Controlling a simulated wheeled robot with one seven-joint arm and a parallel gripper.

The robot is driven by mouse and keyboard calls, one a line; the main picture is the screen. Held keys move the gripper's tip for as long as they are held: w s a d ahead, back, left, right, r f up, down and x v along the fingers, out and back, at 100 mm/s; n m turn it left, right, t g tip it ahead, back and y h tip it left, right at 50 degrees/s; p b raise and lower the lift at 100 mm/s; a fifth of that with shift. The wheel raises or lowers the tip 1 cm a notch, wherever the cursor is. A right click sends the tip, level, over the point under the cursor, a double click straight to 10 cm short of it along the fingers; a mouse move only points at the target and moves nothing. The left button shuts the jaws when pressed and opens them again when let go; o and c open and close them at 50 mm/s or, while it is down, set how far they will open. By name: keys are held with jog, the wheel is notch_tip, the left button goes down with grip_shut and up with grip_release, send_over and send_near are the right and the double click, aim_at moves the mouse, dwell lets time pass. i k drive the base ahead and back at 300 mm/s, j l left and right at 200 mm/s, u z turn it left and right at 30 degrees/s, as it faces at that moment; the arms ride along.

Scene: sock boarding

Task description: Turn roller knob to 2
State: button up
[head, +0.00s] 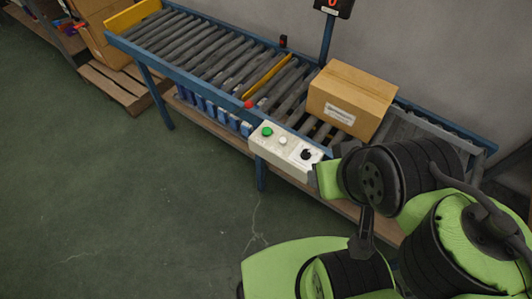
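A black roller knob (306,154) sits on a white plate at the right end of the pale control box (272,148). The box is fixed to the near side of the roller conveyor (205,52). The knob's markings and pointer are too small to read. My green and black arm fills the lower right, and its front end is just right of and below the knob. I cannot make out my gripper's fingers, or whether anything touches the knob.
A display (334,6) stands on a blue post. The floor at left is clear.

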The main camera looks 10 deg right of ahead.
aim_at(305, 155)
jog(key=i+u, duration=0.15)
jog(key=u, duration=0.3)
jog(key=i+l+u, duration=0.15)
jog(key=u, duration=0.3)
jog(key=i+l+u, duration=0.15)
jog(key=u, duration=0.25)
